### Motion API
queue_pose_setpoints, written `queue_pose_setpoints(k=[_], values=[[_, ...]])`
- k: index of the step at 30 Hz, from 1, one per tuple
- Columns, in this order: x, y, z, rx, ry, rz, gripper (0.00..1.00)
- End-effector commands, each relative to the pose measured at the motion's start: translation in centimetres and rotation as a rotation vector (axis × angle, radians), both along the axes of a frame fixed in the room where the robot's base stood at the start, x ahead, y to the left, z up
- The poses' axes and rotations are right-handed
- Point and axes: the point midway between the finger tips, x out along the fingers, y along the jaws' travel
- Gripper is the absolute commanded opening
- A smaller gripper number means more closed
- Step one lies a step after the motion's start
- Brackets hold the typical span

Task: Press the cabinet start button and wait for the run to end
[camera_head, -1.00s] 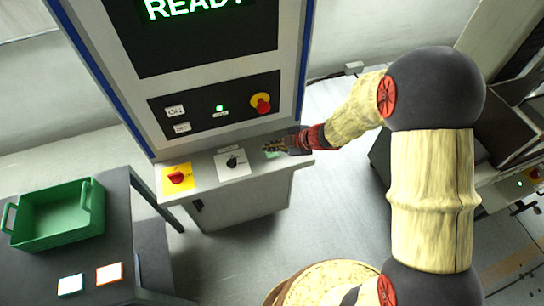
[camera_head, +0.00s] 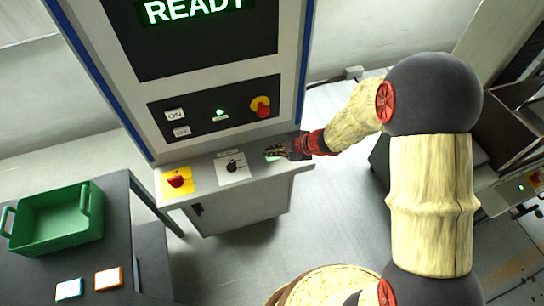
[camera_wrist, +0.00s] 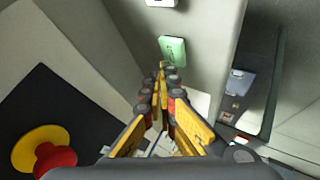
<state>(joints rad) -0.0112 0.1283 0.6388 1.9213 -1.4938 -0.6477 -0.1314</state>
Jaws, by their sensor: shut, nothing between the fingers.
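The cabinet (camera_head: 225,78) stands upright with a lit green READY on its display (camera_head: 196,10). A small green plate (camera_wrist: 173,52), seemingly the start button, is on the cabinet's ledge; in the head view my fingers mostly cover it (camera_head: 270,158). My gripper (camera_head: 270,150) is shut and empty, at the right end of the ledge. In the wrist view its fingertips (camera_wrist: 162,68) are close to the near edge of the green plate. I cannot tell whether they touch it.
Left on the ledge are a red knob on yellow (camera_head: 177,182) and a black knob on white (camera_head: 232,167). The panel above has a red-and-yellow stop button (camera_head: 261,107), ON button (camera_head: 174,115) and green lamp (camera_head: 220,112). A dark table at left holds a green crate (camera_head: 60,246).

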Motion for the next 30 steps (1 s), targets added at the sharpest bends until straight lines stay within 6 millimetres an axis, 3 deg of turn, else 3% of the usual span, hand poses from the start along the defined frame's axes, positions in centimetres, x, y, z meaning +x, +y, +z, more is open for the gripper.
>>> queue_pose_setpoints(k=[30], values=[[-0.03,-0.01,-0.81,0.000,0.000,0.000,0.00]])
